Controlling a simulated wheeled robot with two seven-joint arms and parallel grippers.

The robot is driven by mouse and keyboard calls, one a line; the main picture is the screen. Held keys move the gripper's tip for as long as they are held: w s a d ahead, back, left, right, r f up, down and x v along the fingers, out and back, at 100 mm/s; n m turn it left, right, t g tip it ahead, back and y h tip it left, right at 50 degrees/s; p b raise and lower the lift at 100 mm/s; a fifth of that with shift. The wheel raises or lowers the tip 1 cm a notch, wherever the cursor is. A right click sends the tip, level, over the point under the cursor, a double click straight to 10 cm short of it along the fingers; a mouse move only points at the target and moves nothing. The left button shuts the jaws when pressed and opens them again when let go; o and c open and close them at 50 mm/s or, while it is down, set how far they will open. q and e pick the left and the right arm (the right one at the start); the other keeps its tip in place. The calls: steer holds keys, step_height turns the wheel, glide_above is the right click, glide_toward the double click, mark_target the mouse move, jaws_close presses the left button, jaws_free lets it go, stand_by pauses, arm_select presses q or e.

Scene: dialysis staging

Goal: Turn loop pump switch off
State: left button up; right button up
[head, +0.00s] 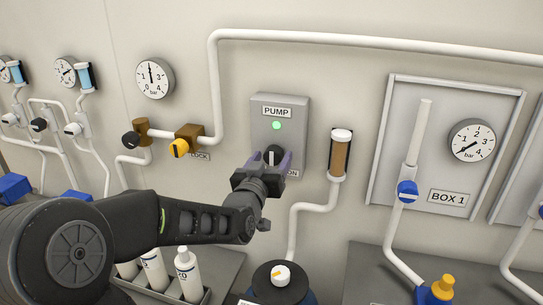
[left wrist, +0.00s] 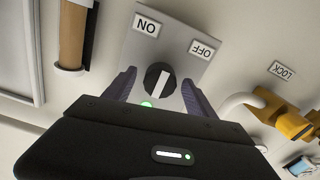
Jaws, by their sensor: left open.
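The pump switch is a black round knob (head: 272,152) with a white bar, low on the grey PUMP box (head: 291,112). A green lamp (head: 276,126) above it is lit. The bar looks about upright in the head view. My left gripper (head: 268,164) is open in front of the box. In the left wrist view its fingers stand on either side of the knob (left wrist: 152,72) with gaps; contact does not show. The ON label (left wrist: 147,25) and OFF label (left wrist: 203,48) show there, while the gripper partly covers the labels in the head view. My right gripper is not in view.
A brown-filled cylinder (head: 340,155) is close right of the box. The yellow LOCK valve (head: 180,147) and white pipe (head: 217,85) are to its left. A black-topped container (head: 280,290) stands below. BOX 1 panel (head: 452,105) is farther right.

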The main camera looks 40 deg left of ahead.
arm_select(q)
steer(key=shift+w+a, duration=0.1)
steer(key=shift+w, duration=0.05)
steer(key=shift+c, duration=0.3)
steer(key=c, duration=1.3)
